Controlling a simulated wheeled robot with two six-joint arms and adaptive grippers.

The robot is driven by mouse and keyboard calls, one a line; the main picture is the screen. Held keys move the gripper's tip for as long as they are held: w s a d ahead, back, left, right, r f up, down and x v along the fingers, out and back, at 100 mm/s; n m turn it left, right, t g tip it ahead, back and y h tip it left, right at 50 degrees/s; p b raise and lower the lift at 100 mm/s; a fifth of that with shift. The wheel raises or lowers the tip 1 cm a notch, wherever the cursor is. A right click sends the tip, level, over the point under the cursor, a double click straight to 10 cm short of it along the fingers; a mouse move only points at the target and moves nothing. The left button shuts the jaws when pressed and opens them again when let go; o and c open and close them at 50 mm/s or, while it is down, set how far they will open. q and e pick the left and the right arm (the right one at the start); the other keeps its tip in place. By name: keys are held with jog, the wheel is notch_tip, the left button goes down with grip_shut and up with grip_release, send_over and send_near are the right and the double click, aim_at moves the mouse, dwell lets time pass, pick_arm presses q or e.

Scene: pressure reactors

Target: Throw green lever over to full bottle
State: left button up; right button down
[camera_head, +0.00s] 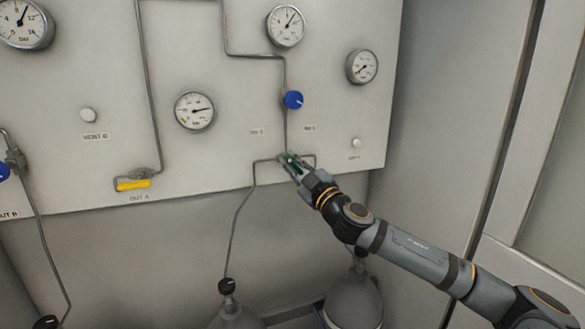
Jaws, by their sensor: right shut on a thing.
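The green lever (289,158) sits low on the wall panel, where thin pipes branch to left and right. My right gripper (293,163) is shut on it and covers much of it, so which way the lever points is hard to tell. Two grey bottles stand below the panel: one at the left (236,316) and one at the right (354,301), partly behind my right arm. The pictures do not show clearly which bottle is full. My left gripper is not in view.
The panel (230,150) carries several round gauges, a blue knob (293,100) above the green lever and a yellow lever (133,185) at the left. Another pipe with a valve (15,160) runs down the left edge. A cabinet wall (450,120) stands at the right.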

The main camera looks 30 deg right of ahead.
jog(key=shift+n+y, duration=0.3)
jog(key=shift+n, duration=0.5)
jog(key=c, duration=1.4)
grip_release()
